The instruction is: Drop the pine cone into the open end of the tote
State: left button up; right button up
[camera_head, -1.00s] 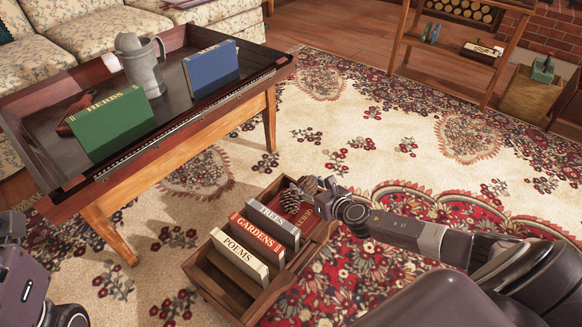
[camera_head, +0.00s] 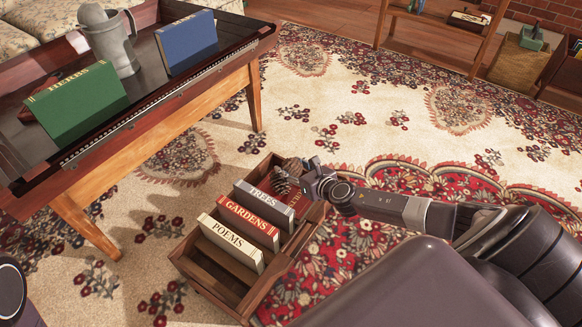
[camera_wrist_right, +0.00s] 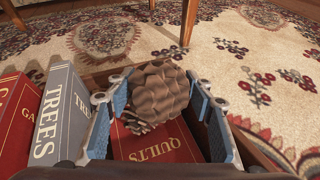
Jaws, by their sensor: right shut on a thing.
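The brown pine cone (camera_head: 286,178) is between the fingers of my right gripper (camera_head: 302,180). It fills the middle of the right wrist view (camera_wrist_right: 156,90), with a blue-padded finger on each side. My right gripper is shut on it, over the far right end of the wooden tote (camera_head: 207,287). Below the cone a red QUILTS book (camera_wrist_right: 160,146) lies in that end. The TREES (camera_head: 264,205), GARDENS (camera_head: 248,224) and POEMS (camera_head: 231,243) books stand in the tote. A bare stretch of tote floor shows at the near end, past POEMS. My left gripper is not in view.
A dark tray table (camera_head: 150,125) stands at left, holding a green HERBS book (camera_head: 76,102), a grey pitcher (camera_head: 108,40) and a blue book (camera_head: 187,43). A wooden shelf (camera_head: 435,50) stands at the back right. The patterned rug (camera_head: 350,95) between is clear.

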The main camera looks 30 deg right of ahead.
jog(key=shift+f, duration=0.1)
jog(key=o, duration=1)
jog(key=shift+o, duration=0.2)
jog(key=v, duration=1.2)
jog(key=shift+f, duration=0.1)
